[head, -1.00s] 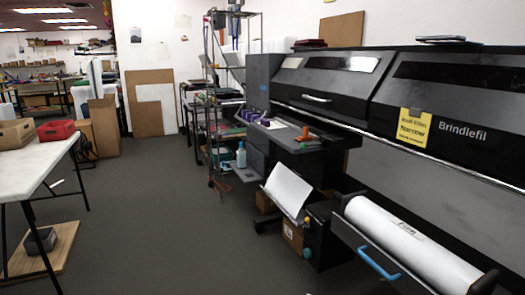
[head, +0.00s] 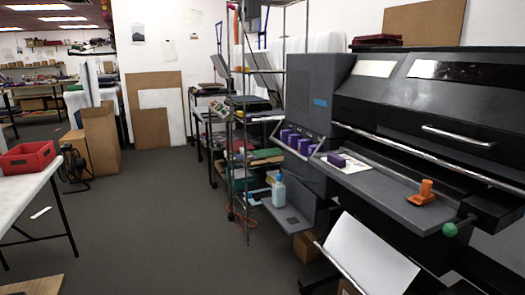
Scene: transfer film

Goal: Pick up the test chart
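No sheet is clearly marked as the test chart. A flat printed sheet (head: 357,165) lies on the grey printer shelf (head: 395,188), with a purple block (head: 337,160) on it; its print is too small to read. A larger white sheet (head: 370,255) slopes down below the shelf at the printer's front. Neither of my grippers is in view.
The large dark printer (head: 430,120) fills the right side. An orange tool (head: 422,192) lies on its shelf, and a spray bottle (head: 278,190) stands lower down. A white table (head: 30,190) with a red bin (head: 27,158) is at left. Grey floor (head: 165,220) between is clear.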

